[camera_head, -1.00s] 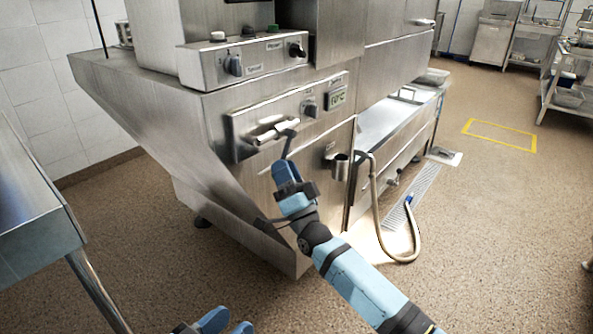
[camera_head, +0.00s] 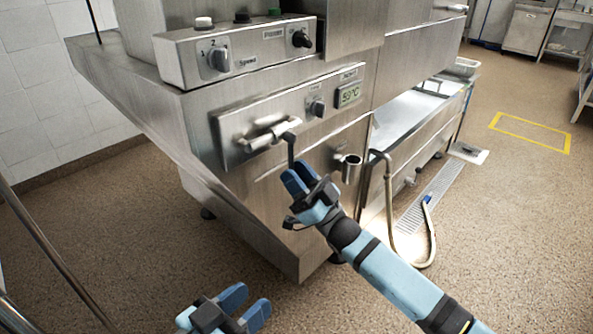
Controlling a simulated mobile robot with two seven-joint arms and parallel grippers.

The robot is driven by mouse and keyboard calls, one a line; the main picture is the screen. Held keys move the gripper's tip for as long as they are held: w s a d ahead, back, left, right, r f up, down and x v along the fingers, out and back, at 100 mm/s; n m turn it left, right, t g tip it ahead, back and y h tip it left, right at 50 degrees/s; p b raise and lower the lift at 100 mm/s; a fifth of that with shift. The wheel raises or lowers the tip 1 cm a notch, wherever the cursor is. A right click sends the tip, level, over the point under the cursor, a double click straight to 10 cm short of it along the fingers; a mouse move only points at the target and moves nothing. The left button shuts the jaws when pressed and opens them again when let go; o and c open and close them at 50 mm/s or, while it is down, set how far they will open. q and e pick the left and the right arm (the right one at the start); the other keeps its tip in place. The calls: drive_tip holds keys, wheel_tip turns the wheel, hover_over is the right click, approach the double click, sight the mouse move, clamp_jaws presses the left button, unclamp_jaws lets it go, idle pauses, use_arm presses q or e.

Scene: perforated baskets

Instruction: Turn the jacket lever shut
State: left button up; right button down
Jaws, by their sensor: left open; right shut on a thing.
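The jacket lever (camera_head: 291,149) is a thin dark bent handle on a silver valve body (camera_head: 264,137) on the machine's front panel. Its arm points down from the valve's right end. My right gripper (camera_head: 297,175), with blue fingers, reaches up from the lower right and is shut on the lever's lower end, which its fingers hide. My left gripper (camera_head: 250,303) is open and empty at the bottom of the picture, below and apart from the machine.
A knob (camera_head: 317,107) and a display (camera_head: 349,94) sit right of the valve. A small metal cup (camera_head: 349,168) sticks out near my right gripper. A hose (camera_head: 388,200) loops to the floor beyond my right arm. Open floor (camera_head: 110,220) lies at left.

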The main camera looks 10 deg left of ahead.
drive_tip(key=shift+w, duration=0.1)
drive_tip(key=c, duration=1.2)
unclamp_jaws()
use_arm(q)
drive_tip(key=shift+r, duration=0.15)
use_arm(e)
drive_tip(key=shift+o, duration=0.2)
use_arm(q)
drive_tip(key=shift+w+r, duration=0.1)
drive_tip(key=r+p, duration=0.1)
drive_tip(key=p, duration=0.1)
drive_tip(key=r+p, duration=0.1)
drive_tip(key=shift+s+r+n+t, duration=0.25)
drive_tip(key=shift+r+n+t, duration=0.05)
drive_tip(key=shift+n+t, duration=0.1)
use_arm(e)
drive_tip(key=v, duration=1.4)
use_arm(q)
drive_tip(key=shift+f, duration=0.1)
use_arm(e)
drive_tip(key=shift+r, duration=0.1)
use_arm(q)
drive_tip(key=shift+d, duration=0.1)
